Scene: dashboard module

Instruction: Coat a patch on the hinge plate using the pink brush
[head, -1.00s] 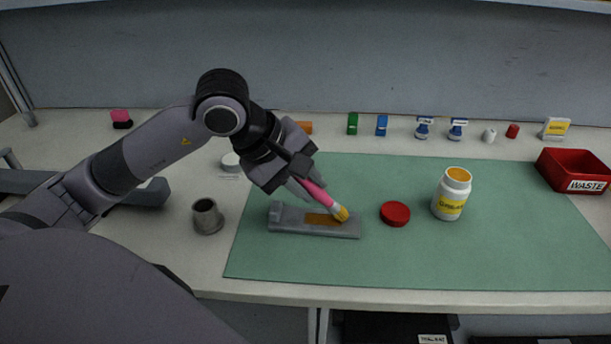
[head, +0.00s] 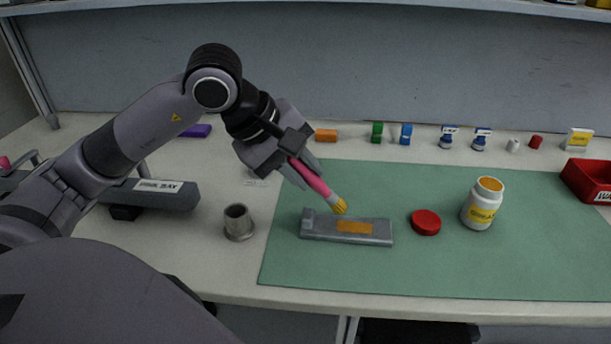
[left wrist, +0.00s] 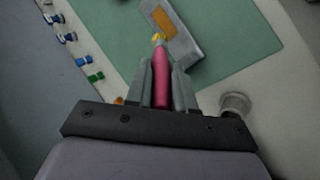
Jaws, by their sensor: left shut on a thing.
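My left gripper (head: 300,172) is shut on the pink brush (head: 314,180), which points down and to the right with its yellow-tipped bristles (head: 340,206) just above the hinge plate. The grey hinge plate (head: 317,228) lies on the green mat (head: 420,272) and bears an orange-brown coated patch (head: 354,227). In the left wrist view the brush (left wrist: 161,80) sits between the fingers, with its tip by the plate (left wrist: 184,44). The open jar (head: 481,204) stands at the right, its red lid (head: 425,222) lying beside it. My right gripper is not seen.
A grey metal cup (head: 238,222) stands left of the mat. A red waste bin (head: 588,182) is at the right edge. Small bottles and blocks, such as a green block (head: 377,132), line the back. The mat's front is clear.

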